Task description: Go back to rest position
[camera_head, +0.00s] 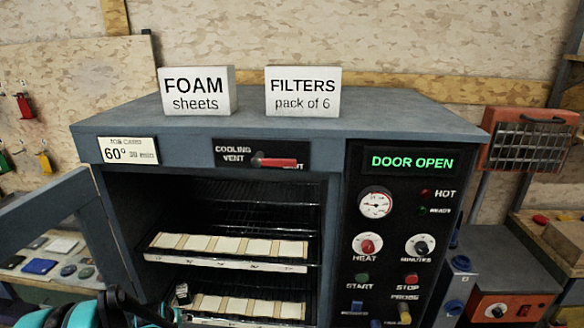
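An oven-like cabinet (400,118) stands in front of me with its door (45,215) swung open to the left. Its display (411,162) reads "DOOR OPEN". An upper tray (225,263) holds a row of pale flat pieces on a rack inside. A lower tray (250,322) with similar pieces sits beneath it, cut off by the frame. My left gripper (174,306) is at the bottom edge, in front of the lower left of the opening. It is dark and partly cut off, so its opening is unclear. My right gripper is out of view.
Boxes marked FOAM sheets (197,91) and FILTERS (303,92) stand on the cabinet top. A red heater-like unit (527,140) is at the right, above a grey box with a red-fronted panel (510,308). A bench with small parts (40,266) shows through the door.

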